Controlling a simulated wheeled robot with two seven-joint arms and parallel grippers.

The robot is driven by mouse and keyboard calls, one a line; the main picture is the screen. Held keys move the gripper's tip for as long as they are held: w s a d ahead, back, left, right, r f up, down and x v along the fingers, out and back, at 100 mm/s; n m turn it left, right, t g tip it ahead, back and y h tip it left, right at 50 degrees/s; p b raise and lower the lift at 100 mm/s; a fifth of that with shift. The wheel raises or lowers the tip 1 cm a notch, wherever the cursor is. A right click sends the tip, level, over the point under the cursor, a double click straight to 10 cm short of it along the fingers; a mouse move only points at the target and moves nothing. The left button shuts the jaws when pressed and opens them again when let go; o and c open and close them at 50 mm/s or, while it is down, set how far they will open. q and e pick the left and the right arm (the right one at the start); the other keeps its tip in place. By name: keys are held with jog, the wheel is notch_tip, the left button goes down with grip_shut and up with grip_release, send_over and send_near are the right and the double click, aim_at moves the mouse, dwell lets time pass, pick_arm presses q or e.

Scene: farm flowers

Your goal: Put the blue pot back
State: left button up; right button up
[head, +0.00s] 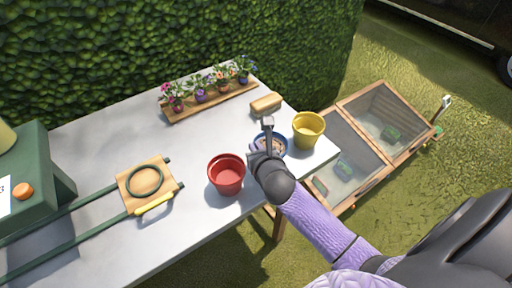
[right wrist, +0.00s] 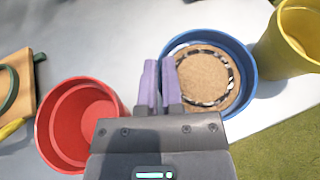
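The blue pot (head: 283,139) is at the right end of the table, between a red pot (head: 226,175) and a yellow pot (head: 308,130). In the right wrist view, the blue pot (right wrist: 246,62) shows a round brown disc with a dark-and-white patterned ring inside it. My right gripper (right wrist: 164,80) has its two purple fingers close together at the pot's left wall, one outside and one inside, shut on the rim. In the head view, the gripper (head: 267,123) covers part of the pot. I cannot tell whether its base touches the table. My left gripper is not in view.
A wooden tray with small potted flowers (head: 200,95) stands along the back of the table (head: 110,135). A brush-like tan block (head: 266,104) lies behind the blue pot. A green press-like device (head: 35,180) and a wooden board (head: 146,181) are left. Glazed frames (head: 385,120) stand on the grass.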

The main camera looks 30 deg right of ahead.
jog(key=o, duration=0.5)
jog(key=shift+c, duration=0.2)
jog(key=shift+r, duration=0.2)
jog(key=p+v, duration=0.4)
jog(key=v, duration=0.8)
jog(key=s+f+m+g+y, duration=0.1)
jog(key=s+f+m+g, duration=0.2)
jog(key=f, duration=0.4)
jog(key=s+f+m+g, duration=0.1)
jog(key=s+f+m, duration=0.2)
jog(key=f+m, duration=0.3)
jog(key=s+f+m+g+y, duration=0.1)
jog(key=s+f+m+g, duration=0.2)
jog(key=f, duration=0.4)
jog(key=s+f+m+g, duration=0.1)
jog(key=s+f+m, duration=0.2)
jog(key=s+m, duration=0.3)
jog(key=s+a+f+m+g, duration=0.1)
jog(key=s+f+m+g, duration=0.1)
jog(key=s+f+m, duration=0.2)
jog(key=s+a+f+m+g, duration=0.1)
jog(key=s+f+m+g, duration=0.1)
jog(key=s+m, duration=0.7)
jog(key=shift+s+f+y, duration=0.4)
jog(key=shift+s+f, duration=0.25)
jog(key=shift+f, duration=0.25)
